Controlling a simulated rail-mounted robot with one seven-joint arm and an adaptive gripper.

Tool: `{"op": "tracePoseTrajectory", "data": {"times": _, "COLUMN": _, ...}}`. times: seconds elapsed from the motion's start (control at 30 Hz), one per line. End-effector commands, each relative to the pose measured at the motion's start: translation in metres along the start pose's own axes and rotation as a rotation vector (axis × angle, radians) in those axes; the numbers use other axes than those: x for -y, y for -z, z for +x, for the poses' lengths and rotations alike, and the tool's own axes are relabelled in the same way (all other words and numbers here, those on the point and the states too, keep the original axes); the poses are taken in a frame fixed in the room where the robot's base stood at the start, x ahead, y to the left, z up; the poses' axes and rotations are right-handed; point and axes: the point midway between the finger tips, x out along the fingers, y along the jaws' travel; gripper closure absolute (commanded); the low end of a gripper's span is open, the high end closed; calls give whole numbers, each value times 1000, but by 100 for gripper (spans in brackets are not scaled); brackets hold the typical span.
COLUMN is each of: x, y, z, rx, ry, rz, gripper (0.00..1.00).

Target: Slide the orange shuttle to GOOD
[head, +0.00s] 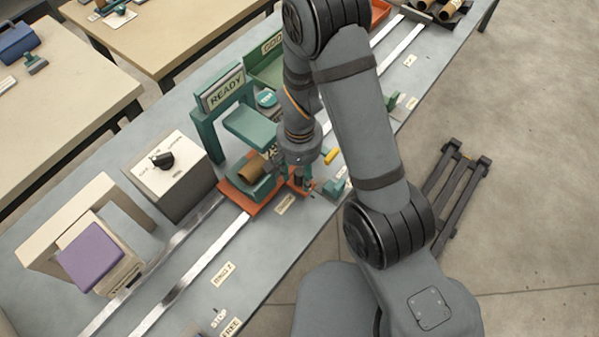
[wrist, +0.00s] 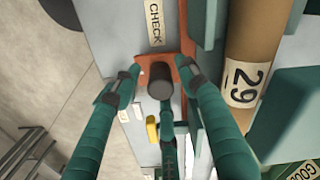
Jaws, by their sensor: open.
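In the wrist view a dark round knob (wrist: 159,82) stands in front of the shuttle's orange plate (wrist: 178,67). My open gripper (wrist: 159,70) has one finger on each side of the knob; whether either touches it I cannot tell. In the head view my gripper (head: 303,182) is at the shuttle's right side, partly hiding it. A GOOD sign (head: 272,43) marks a green bin (head: 265,72) farther back.
A CHECK label (wrist: 154,22) lies beside the orange plate. A grey box with a black dial (head: 163,159) and a purple-padded stand (head: 90,247) are at left. A red tray (head: 379,12) and more tubes lie at the far end. The rails toward the front look clear.

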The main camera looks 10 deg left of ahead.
Motion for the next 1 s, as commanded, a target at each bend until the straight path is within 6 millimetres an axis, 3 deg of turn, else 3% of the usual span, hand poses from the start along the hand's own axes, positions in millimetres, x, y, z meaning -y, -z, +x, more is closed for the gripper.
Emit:
{"op": "tracePoseTrajectory", "data": {"times": 0.33, "x": 0, "y": 0, "z": 4, "rx": -1, "ry": 0, "rz": 0, "gripper": 58}}
{"op": "tracePoseTrajectory", "data": {"times": 1.0, "x": 0, "y": 0, "z": 4, "rx": 1, "ry": 0, "rz": 0, "gripper": 97}}
